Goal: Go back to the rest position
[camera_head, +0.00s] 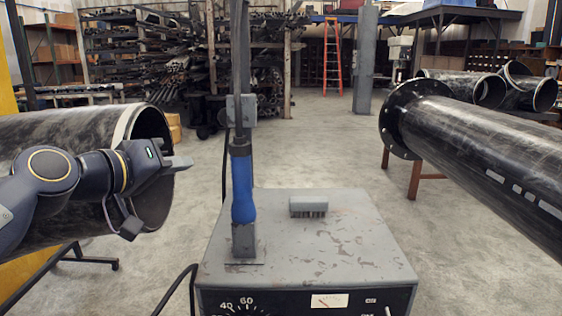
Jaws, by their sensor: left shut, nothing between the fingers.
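My left arm comes in from the left in the head view, in front of the open end of a large dark pipe. My left gripper (160,192) is shut and empty, with the pipe end behind it; I cannot tell whether it touches the pipe. My right gripper is not in view. A dark flanged pipe (480,140) runs in from the right, with its round bolted flange (398,118) facing the middle. The large dark pipe (65,135) on the left has a pale rim at its open end.
A grey worn box with dials (345,235) stands front centre. A blue-handled tool (243,190) stands upright on it, beside a small grey brush-like block (308,206). More pipes (490,90) lie at the back right. An orange ladder (333,55) stands far back. The middle floor is clear.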

